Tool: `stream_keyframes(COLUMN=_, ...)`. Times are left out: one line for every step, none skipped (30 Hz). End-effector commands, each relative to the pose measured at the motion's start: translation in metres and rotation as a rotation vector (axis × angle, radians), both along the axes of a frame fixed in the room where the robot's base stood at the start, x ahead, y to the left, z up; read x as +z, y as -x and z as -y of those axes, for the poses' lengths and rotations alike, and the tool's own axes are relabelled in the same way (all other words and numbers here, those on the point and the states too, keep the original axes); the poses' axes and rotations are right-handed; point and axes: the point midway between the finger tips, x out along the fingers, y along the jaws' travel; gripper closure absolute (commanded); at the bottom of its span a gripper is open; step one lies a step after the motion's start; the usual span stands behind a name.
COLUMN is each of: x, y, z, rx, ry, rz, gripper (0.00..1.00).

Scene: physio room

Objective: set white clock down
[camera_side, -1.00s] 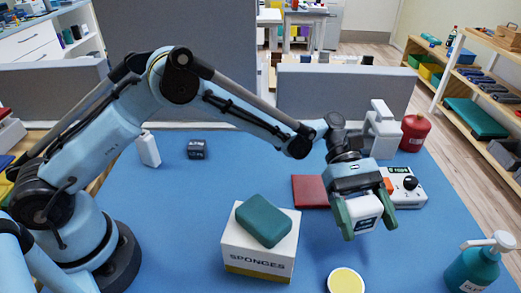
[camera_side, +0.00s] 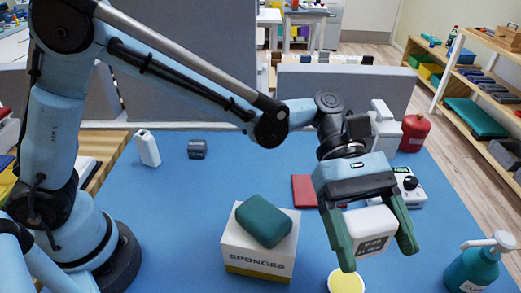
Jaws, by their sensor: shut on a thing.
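The white clock (camera_side: 371,230) is a small white block with a dark display on its front. My gripper (camera_side: 378,255) has its green fingers on either side of the clock and is shut on it. The clock hangs over the right part of the blue table (camera_side: 180,225), in front of the control box and behind the yellow-topped round container. It appears to be above the table surface, though the exact height is hard to tell.
A sponges box (camera_side: 258,255) with a green sponge (camera_side: 264,221) on top stands left of my gripper. A yellow-lidded container (camera_side: 346,281) is at the front, a teal pump bottle (camera_side: 478,264) front right. A red flat item (camera_side: 304,190) and control box (camera_side: 408,187) lie behind. The table's left middle is clear.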

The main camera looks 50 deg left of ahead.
Motion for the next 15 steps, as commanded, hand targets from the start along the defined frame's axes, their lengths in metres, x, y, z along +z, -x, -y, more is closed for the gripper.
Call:
stream_keyframes(x=0.008, y=0.000, z=0.000, rx=0.000, ry=0.000, rz=0.000, gripper=0.54)
stream_keyframes(x=0.012, y=0.000, z=0.000, rx=0.000, ry=0.000, rz=0.000, gripper=0.54)
stream_keyframes(x=0.018, y=0.000, z=0.000, rx=0.000, ry=0.000, rz=0.000, gripper=0.54)
stream_keyframes(x=0.022, y=0.000, z=0.000, rx=0.000, ry=0.000, rz=0.000, gripper=0.54)
stream_keyframes(x=0.020, y=-0.006, z=-0.006, rx=0.028, ry=-0.001, rz=0.000, gripper=0.54)
stream_keyframes(x=0.020, y=-0.012, z=-0.013, rx=0.060, ry=-0.001, rz=0.000, gripper=0.54)
stream_keyframes(x=0.020, y=-0.016, z=-0.017, rx=0.081, ry=-0.001, rz=0.001, gripper=0.54)
stream_keyframes(x=0.020, y=-0.021, z=-0.022, rx=0.105, ry=-0.002, rz=0.001, gripper=0.54)
stream_keyframes(x=0.020, y=-0.027, z=-0.029, rx=0.137, ry=-0.001, rz=0.002, gripper=0.54)
stream_keyframes(x=0.020, y=-0.031, z=-0.034, rx=0.162, ry=-0.002, rz=0.001, gripper=0.54)
stream_keyframes(x=0.020, y=-0.036, z=-0.040, rx=0.189, ry=-0.002, rz=0.002, gripper=0.54)
stream_keyframes(x=0.020, y=-0.042, z=-0.048, rx=0.228, ry=-0.002, rz=0.002, gripper=0.54)
stream_keyframes(x=0.020, y=-0.048, z=-0.056, rx=0.262, ry=-0.003, rz=0.001, gripper=0.54)
stream_keyframes(x=0.020, y=-0.053, z=-0.064, rx=0.296, ry=-0.004, rz=0.001, gripper=0.54)
stream_keyframes(x=0.020, y=-0.061, z=-0.076, rx=0.347, ry=-0.004, rz=0.002, gripper=0.54)
